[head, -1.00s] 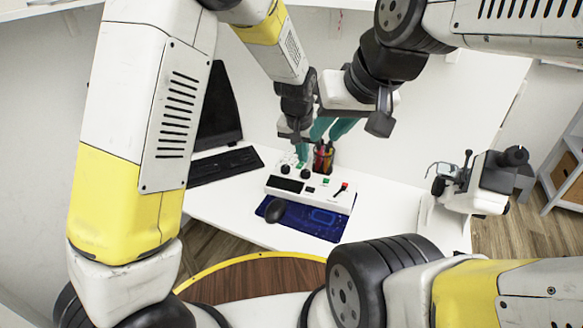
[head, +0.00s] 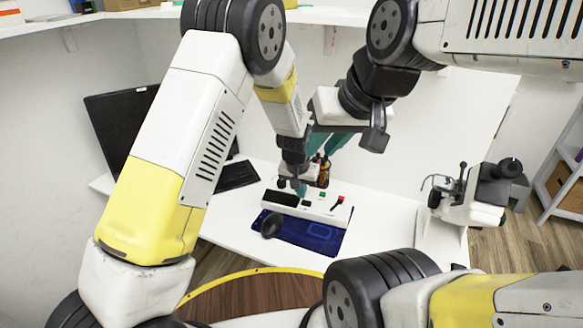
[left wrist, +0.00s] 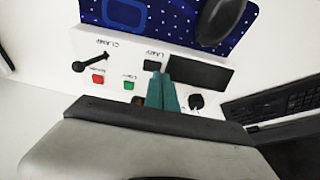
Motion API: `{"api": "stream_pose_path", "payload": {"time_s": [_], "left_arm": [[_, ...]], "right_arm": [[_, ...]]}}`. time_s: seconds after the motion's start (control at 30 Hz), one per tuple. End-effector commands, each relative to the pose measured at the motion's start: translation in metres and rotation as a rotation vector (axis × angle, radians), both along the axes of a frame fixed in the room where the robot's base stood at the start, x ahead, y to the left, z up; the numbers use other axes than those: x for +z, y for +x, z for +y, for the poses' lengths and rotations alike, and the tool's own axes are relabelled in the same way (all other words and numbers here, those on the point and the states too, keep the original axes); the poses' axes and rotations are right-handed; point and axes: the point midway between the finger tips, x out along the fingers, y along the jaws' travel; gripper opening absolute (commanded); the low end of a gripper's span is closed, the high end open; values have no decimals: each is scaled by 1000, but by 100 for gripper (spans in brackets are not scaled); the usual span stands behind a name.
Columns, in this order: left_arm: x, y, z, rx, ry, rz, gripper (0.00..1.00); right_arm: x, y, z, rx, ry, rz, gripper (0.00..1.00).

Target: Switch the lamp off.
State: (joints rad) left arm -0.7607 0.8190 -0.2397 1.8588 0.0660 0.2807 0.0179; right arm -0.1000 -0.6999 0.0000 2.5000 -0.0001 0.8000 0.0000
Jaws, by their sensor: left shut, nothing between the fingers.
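A white control box (head: 318,211) lies on the desk. In the left wrist view the box (left wrist: 115,72) appears upside down, with a small black switch (left wrist: 152,66) beside the word LAMP. My left gripper (head: 301,190) is shut and empty, low over the box. In the left wrist view its teal fingertips (left wrist: 164,78) are close beside the LAMP switch; I cannot tell whether they touch it. My right gripper (head: 318,152) is higher, behind the box, its teal fingers seemingly apart. I cannot pick out the lamp itself.
The box also has a dark display (left wrist: 201,73), a knob (left wrist: 196,101), red (left wrist: 98,79) and green (left wrist: 129,86) buttons and a CLAMP lever (left wrist: 92,62). A blue mat (head: 310,235) with a black mouse (head: 271,225) lies in front. A keyboard (head: 237,175) is left.

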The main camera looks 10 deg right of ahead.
Motion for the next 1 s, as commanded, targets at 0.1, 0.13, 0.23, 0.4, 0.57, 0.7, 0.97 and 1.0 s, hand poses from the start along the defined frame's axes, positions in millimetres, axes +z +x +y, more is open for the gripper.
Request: {"api": "stream_pose_path", "payload": {"time_s": [0.1,0.13,0.23,0.4,0.57,0.7,0.97,1.0], "left_arm": [[-16,0,0,1,1,2,0],[-18,0,0,2,0,1,0],[-23,0,0,2,-1,1,0],[-25,0,0,1,-2,0,0],[-25,0,0,1,-2,0,0],[-33,0,3,1,1,2,0],[-33,0,2,0,1,2,0],[-33,0,2,0,1,2,0]], "right_arm": [[0,0,0,0,0,0,24],[0,0,0,0,0,0,24],[0,0,0,0,0,0,24],[0,0,0,0,0,0,24],[0,0,0,0,0,0,24],[0,0,0,0,0,0,24],[0,0,0,0,0,0,24],[0,0,0,0,0,0,24]]}}
